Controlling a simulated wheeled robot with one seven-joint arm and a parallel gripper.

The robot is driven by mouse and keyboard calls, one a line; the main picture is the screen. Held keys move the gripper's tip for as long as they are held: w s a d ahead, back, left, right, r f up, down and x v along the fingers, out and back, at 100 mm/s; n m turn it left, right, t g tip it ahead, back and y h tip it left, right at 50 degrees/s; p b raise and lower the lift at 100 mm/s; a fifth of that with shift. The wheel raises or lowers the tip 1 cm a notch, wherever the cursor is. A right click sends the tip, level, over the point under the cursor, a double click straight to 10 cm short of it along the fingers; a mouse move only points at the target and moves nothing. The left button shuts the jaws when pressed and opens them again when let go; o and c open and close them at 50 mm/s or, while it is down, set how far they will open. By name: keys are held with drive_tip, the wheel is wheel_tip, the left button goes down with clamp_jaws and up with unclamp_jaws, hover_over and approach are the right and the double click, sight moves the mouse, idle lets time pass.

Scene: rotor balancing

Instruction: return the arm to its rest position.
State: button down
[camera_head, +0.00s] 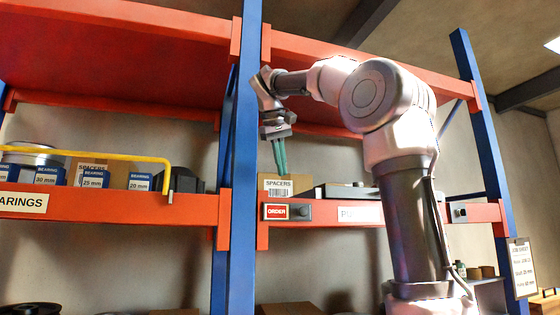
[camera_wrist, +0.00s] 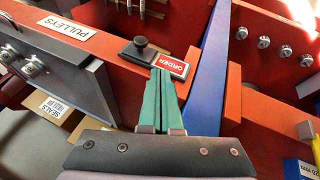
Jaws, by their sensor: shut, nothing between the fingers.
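My gripper (camera_head: 280,157) hangs from my raised arm in front of the rack, its green fingers pointing down. In the head view it appears above a box labelled SPACERS (camera_head: 277,184). In the wrist view my gripper (camera_wrist: 163,80) shows its two green fingers side by side, shut with nothing between them. The fingertips overlap the edge of the red ORDER label (camera_wrist: 173,66) in that view; I cannot tell whether they touch it. The ORDER label also shows in the head view (camera_head: 276,212), below the fingers.
A black knob (camera_wrist: 138,47) sits beside the label on the orange beam (camera_head: 110,206). A blue upright (camera_head: 236,160) stands just left of my gripper. A yellow bar (camera_head: 95,154) and boxes marked BEARING (camera_head: 94,179) are on the left shelf. A clipboard sheet (camera_head: 522,268) hangs at right.

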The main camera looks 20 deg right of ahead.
drive_tip(key=shift+v, duration=0.9)
drive_tip(key=s+f+m+t+y, duration=0.1)
drive_tip(key=s+f+m, duration=0.1)
drive_tip(key=s+f, duration=0.4)
drive_tip(key=s+f+m+y, duration=0.1)
drive_tip(key=s+f, duration=0.4)
drive_tip(key=f, duration=1)
drive_tip(key=s+f+m+t+y, duration=0.1)
drive_tip(key=s+f+m+y, duration=0.1)
drive_tip(key=s+f, duration=0.4)
wheel_tip(320, 180, down, 5)
drive_tip(key=shift+s+d+r+m+t+y, duration=0.2)
drive_tip(key=shift+s+m+t+y, duration=0.1)
drive_tip(key=shift+y, duration=0.4)
drive_tip(key=shift+a, duration=0.1)
